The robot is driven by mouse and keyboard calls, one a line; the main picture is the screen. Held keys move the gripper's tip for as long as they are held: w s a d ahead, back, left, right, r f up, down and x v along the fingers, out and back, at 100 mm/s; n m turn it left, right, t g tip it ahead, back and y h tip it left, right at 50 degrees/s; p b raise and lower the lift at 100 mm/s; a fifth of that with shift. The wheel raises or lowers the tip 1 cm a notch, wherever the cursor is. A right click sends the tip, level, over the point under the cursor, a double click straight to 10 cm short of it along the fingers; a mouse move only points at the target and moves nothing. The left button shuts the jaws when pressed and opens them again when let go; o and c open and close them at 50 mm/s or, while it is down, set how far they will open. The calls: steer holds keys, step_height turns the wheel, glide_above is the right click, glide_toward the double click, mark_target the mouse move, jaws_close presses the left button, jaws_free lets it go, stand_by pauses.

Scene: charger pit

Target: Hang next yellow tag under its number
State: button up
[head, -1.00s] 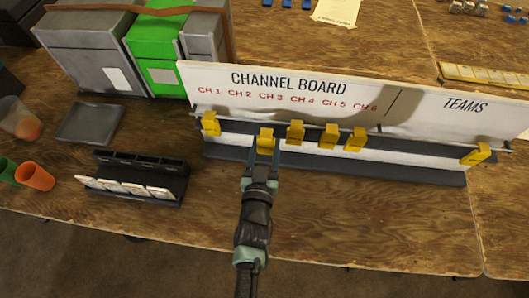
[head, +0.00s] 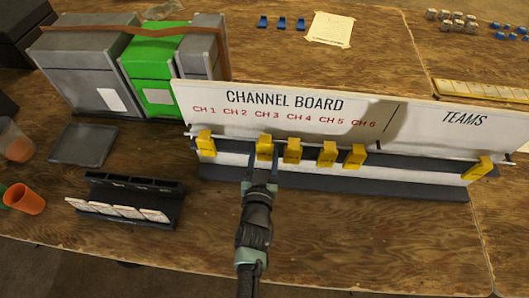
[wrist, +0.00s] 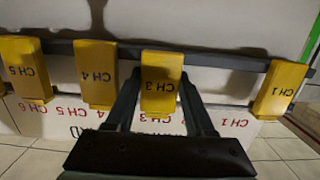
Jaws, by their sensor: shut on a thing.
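Yellow tags hang from the rod (head: 400,150) on the white channel board (head: 290,97). My gripper (head: 262,165) is shut on the yellow CH 3 tag (head: 264,146), which also shows in the wrist view (wrist: 161,82) between my fingers (wrist: 160,112). It is at the rod, below the printed CH 3, in line with its neighbours. I cannot tell whether its hook bears on the rod. The CH 1 tag (wrist: 280,88) is on one side, with an empty space at CH 2. The CH 4 tag (wrist: 95,74) and CH 5 tag (wrist: 25,70) are on the other.
Another yellow tag (head: 354,156) is below CH 6, and one more (head: 479,167) hangs under TEAMS. A black rack with white cards (head: 125,198), a grey tray (head: 84,145) and an orange cup (head: 24,199) stand left. The table in front of the board is clear.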

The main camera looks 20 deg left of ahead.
steer(key=o, duration=1.3)
steer(key=shift+o, duration=0.2)
steer(key=shift+s, duration=0.1)
steer(key=v, duration=1.2)
steer(key=shift+s, duration=0.35)
steer(key=shift+d, duration=0.1)
